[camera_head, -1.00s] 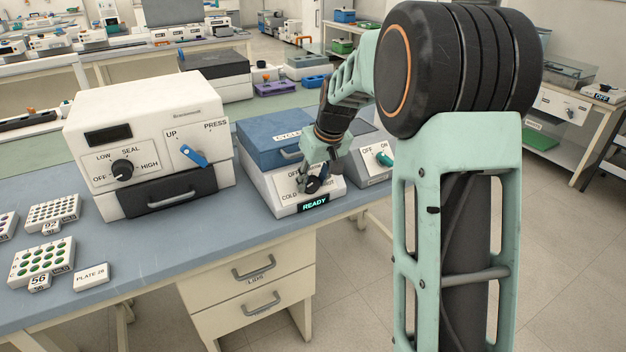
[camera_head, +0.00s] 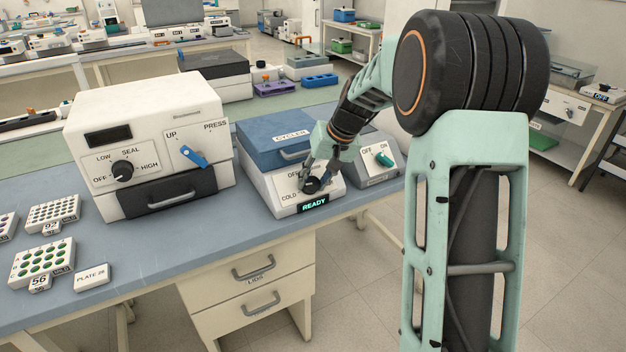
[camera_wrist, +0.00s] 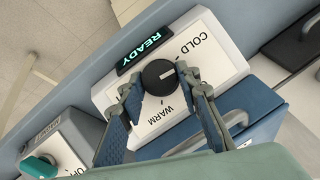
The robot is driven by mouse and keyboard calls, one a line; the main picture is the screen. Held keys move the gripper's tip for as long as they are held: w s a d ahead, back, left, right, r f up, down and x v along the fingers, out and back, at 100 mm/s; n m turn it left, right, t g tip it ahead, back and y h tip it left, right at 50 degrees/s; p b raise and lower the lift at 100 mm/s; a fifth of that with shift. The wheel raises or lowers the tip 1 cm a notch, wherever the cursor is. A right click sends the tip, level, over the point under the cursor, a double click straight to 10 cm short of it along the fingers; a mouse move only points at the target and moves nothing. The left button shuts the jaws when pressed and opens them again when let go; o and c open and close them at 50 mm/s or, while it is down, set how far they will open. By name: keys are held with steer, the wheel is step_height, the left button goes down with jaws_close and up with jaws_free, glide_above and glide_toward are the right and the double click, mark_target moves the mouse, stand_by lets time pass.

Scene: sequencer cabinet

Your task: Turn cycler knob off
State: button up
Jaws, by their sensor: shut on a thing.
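The cycler (camera_head: 262,180) is a white box with a blue lid on the bench, with a lit READY display (camera_head: 314,204). Its round black knob (camera_head: 311,185) sits on the sloped front panel, with OFF and COLD legible to its left. In the wrist view the knob (camera_wrist: 158,77) has a white pointer line, and COLD and WARM are legible around it. My gripper (camera_head: 314,180) reaches down to the panel. Its two fingers are shut on the knob, one on each side; in the wrist view the fingertips (camera_wrist: 156,82) flank it. The fingers hide part of the panel lettering.
A white sealer (camera_head: 150,135) with a black knob and blue lever stands left of the cycler. A grey device (camera_head: 375,172) with a teal OFF/ON knob stands close on the right. Well plates (camera_head: 42,262) lie at the bench's left.

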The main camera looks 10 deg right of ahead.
steer(key=m, duration=0.1)
steer(key=m+y, duration=0.1)
steer(key=m+y+b, duration=0.1)
steer(key=m, duration=0.1)
steer(key=shift+d+f, duration=0.15)
steer(key=shift+d, duration=0.1)
steer(key=shift+s+m+t+y+b, duration=0.1)
steer(key=shift+m+t+y+b, duration=0.25)
steer(key=shift+m, duration=0.7)
steer(key=shift+m+t+y+b, duration=0.25)
steer(key=shift+m+y+b, duration=0.15)
steer(key=shift+m, duration=0.65)
steer(key=o, duration=1.1)
steer(key=v, duration=1.2)
